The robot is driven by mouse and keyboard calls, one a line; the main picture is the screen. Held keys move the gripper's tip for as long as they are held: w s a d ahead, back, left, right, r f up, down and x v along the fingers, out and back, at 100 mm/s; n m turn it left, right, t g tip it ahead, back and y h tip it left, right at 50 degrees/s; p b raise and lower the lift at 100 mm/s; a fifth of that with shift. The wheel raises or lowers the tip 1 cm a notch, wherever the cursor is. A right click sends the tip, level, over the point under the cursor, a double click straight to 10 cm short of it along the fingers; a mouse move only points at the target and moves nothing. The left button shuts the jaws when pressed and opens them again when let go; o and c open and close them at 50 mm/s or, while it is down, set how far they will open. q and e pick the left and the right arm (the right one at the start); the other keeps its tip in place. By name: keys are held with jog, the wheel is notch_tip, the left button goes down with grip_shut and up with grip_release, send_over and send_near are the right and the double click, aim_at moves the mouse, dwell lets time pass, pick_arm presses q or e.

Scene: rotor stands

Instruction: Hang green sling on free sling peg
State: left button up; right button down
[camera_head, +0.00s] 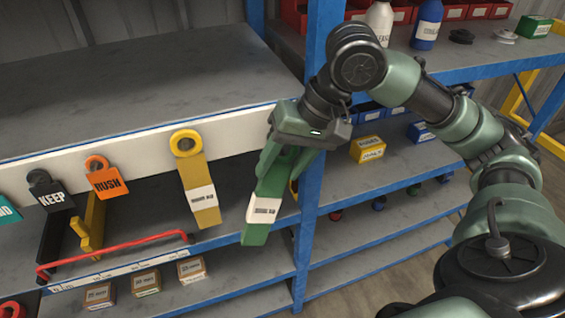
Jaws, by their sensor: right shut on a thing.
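The green sling (262,212) is a flat green strap with a white label. It hangs down from my right gripper (284,158), which is shut on its upper part. The sling is in front of the right end of the white rail (130,152), close to the blue upright. A yellow sling (202,190) hangs from the rail to the left of it, by a ring at its top. My right gripper and the green sling cover the rail end, so I cannot see a free peg there. I cannot tell whether the green sling touches the rail. My left gripper is not in view.
Orange RUSH (107,181) and black KEEP (53,198) tags hang further left on the rail. A red bar (115,250) runs along the shelf below. The blue upright (312,190) stands just right of the sling. The upper left shelf (140,80) is bare.

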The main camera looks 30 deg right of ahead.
jog(key=shift+w, duration=0.2)
dwell(0.5)
jog(key=shift+w+d+p, duration=0.15)
jog(key=shift+w+p, duration=0.25)
jog(key=shift+p, duration=0.2)
jog(key=shift+w+f, duration=0.1)
jog(key=shift+w, duration=0.1)
jog(key=shift+w+d+f+p, duration=0.1)
jog(key=shift+w+d+p, duration=0.05)
jog(key=shift+w+p, duration=0.25)
jog(key=shift+w+d+f+p, duration=0.1)
jog(key=shift+w+p, duration=0.15)
jog(key=shift+w, duration=0.15)
jog(key=shift+f, duration=0.45)
dwell(0.4)
jog(key=c, duration=0.6)
grip_release()
